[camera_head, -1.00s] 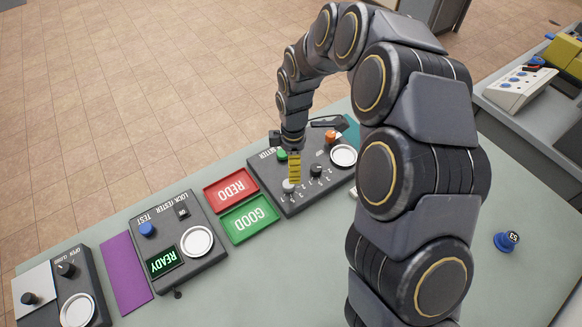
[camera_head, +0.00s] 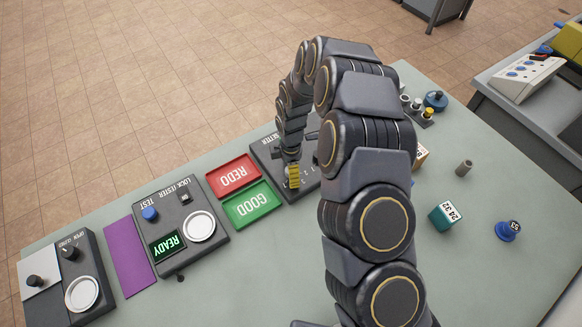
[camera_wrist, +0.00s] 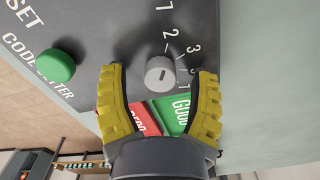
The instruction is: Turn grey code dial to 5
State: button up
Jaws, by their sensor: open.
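The grey code dial (camera_wrist: 160,74) is a round knob on the dark code setter panel, with printed numbers beside it; 1, 2 and 3 can be read in the wrist view. My gripper (camera_wrist: 158,88) has its two yellow fingers spread open, one on each side of the dial in that view. I cannot tell whether either finger touches it. In the head view my gripper (camera_head: 293,178) is over the front part of the code setter panel (camera_head: 264,152), and it hides the dial. My arm covers the panel's right side.
A green button (camera_wrist: 58,66) is on the same panel. The red REDO tray (camera_head: 233,175) and green GOOD tray (camera_head: 252,204) lie left of the panel. The lock tester (camera_head: 180,230) stands farther left. A teal block (camera_head: 445,216) and a blue knob (camera_head: 508,231) are on the right.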

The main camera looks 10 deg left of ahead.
grip_shut()
jog(key=shift+m, duration=0.3)
jog(key=m, duration=0.3)
jog(key=shift+m, duration=0.4)
jog(key=m, duration=0.3)
jog(key=shift+m, duration=0.3)
jog(key=m, duration=0.4)
jog(key=shift+m, duration=1.9)
